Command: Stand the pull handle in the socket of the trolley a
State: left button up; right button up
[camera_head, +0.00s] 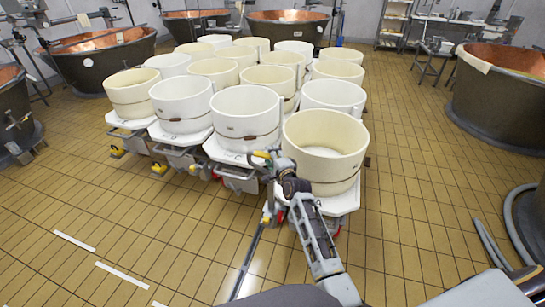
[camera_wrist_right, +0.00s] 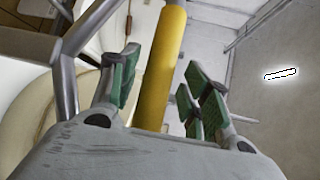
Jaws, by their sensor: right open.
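The front right trolley (camera_head: 343,203) has a white deck and carries a wide cream tub (camera_head: 320,180). My right gripper (camera_head: 266,160) is at the left side of this tub, beside a yellow grip that I take for the pull handle (camera_head: 260,154). In the right wrist view, the yellow bar of the pull handle (camera_wrist_right: 163,65) runs between the green-padded fingers of my right gripper (camera_wrist_right: 160,88). The fingers stand apart, with gaps beside the bar. The handle's lower end and the socket cannot be made out. My left gripper is out of view.
Several tubs on trolleys, such as a white one (camera_head: 245,115), stand close together behind and to the left. Copper vats (camera_head: 500,100) line the sides and back.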

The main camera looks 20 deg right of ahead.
jog(key=s+r, duration=0.1)
jog(key=s, duration=0.6)
jog(key=shift+s+d+r, duration=0.25)
jog(key=shift+s, duration=0.1)
dwell(1.2)
jog(key=shift+r, duration=0.15)
